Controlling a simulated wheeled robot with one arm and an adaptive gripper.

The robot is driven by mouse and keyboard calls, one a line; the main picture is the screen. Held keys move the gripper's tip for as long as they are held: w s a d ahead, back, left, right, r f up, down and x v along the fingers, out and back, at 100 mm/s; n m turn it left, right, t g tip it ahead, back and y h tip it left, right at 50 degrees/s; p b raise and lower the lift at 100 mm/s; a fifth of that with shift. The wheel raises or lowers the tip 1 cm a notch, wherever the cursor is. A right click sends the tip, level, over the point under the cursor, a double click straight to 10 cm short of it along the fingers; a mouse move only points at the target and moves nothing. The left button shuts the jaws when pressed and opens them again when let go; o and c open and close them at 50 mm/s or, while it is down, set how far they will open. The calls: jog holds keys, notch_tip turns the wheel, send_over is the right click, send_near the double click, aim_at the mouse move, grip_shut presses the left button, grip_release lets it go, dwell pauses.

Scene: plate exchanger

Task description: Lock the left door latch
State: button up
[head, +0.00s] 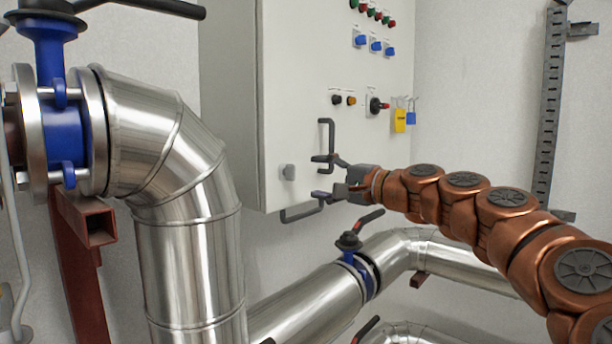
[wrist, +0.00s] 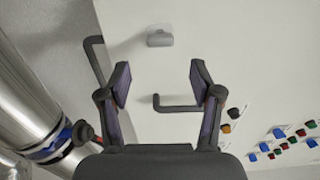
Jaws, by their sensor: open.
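A small grey latch knob (head: 288,172) sits on the white cabinet door (head: 310,70), low and near its left side. It also shows in the wrist view (wrist: 160,38), ahead of my fingertips. A dark bent handle (head: 326,136) is above my gripper, and a second dark bent handle (head: 298,213) is below it at the cabinet's lower edge. I cannot tell which of these parts is the left door latch. My gripper (head: 328,178) is open and empty, with its fingers spread to the right of the grey knob. In the wrist view, one handle (wrist: 176,107) partly shows between the fingers.
Several buttons and switches, a yellow tag (head: 399,120) and a blue padlock (head: 411,118) are on the cabinet's right part. A large silver pipe (head: 190,250) stands left of the cabinet. A lower pipe (head: 310,300) with a blue valve (head: 355,262) runs beneath.

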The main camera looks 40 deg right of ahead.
jog(key=shift+v, duration=2.35)
